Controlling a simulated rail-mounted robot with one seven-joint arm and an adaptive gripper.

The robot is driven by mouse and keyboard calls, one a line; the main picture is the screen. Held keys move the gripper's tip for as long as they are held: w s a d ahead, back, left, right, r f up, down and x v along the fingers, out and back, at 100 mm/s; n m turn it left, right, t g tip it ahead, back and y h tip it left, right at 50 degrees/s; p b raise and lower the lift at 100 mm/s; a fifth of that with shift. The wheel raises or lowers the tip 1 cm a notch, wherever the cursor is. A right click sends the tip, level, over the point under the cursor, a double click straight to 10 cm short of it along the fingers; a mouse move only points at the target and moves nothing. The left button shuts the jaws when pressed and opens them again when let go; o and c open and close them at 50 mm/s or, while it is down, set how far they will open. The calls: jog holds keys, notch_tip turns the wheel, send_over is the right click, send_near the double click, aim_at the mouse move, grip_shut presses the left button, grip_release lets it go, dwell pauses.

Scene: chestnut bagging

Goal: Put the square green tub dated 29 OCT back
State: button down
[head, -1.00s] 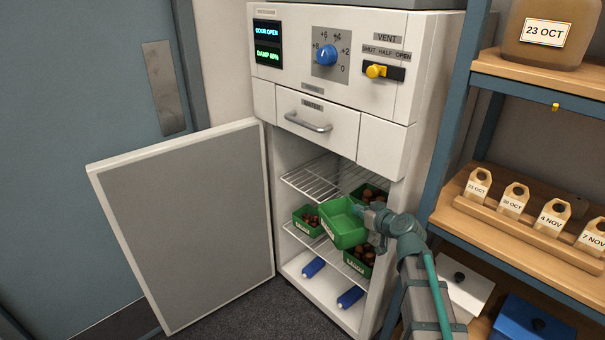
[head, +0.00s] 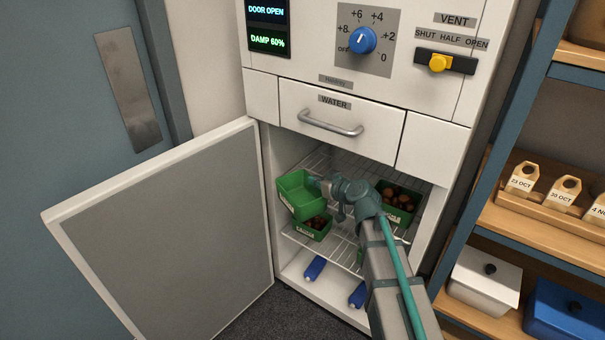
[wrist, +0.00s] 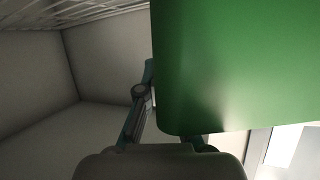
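A square green tub (head: 298,190) is held by my gripper (head: 320,186) at the left of the open cabinet, near the upper wire shelf's level. It is slightly tilted, looks empty, and its pale label is unreadable. My gripper grips it at its right side. In the wrist view the tub (wrist: 235,65) fills the upper right, with a gripper finger (wrist: 136,112) beside it; the exact contact is hidden. A second green tub (head: 312,229) with chestnuts sits on the lower shelf, below the held tub. A third, with chestnuts (head: 398,205), sits on the upper shelf at right.
The cabinet door (head: 165,225) stands open at left. The wire shelf (head: 345,165) shows bare bars behind my gripper. Blue cylinders (head: 314,268) lie on the cabinet floor. The water drawer (head: 340,115) above is shut. A shelf rack (head: 530,235) stands at right.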

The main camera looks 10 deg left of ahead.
jog(key=shift+w+a, duration=0.2)
jog(key=shift+w, duration=0.1)
jog(key=shift+w+d+f+p, duration=0.25)
jog(key=shift+w+f+p, duration=0.25)
jog(key=shift+w, duration=2.45)
jog(key=shift+w+d+f+p, duration=0.3)
jog(key=shift+w+f+p, duration=0.2)
jog(key=shift+w, duration=2.4)
jog(key=shift+w+d+f+p, duration=0.25)
jog(key=shift+w+f+p, duration=0.25)
jog(key=shift+w, duration=2.45)
jog(key=shift+f, duration=0.2)
jog(key=shift+f+b, duration=0.2)
jog(key=shift+b, duration=0.15)
jog(key=c, duration=1.3)
grip_release()
jog(key=shift+r+p, duration=0.2)
jog(key=shift+p, duration=0.1)
jog(key=b+v, duration=0.1)
jog(key=v, duration=0.6)
jog(key=shift+s+d+r, duration=0.1)
jog(key=shift+s+d, duration=0.05)
jog(key=shift+s, duration=0.05)
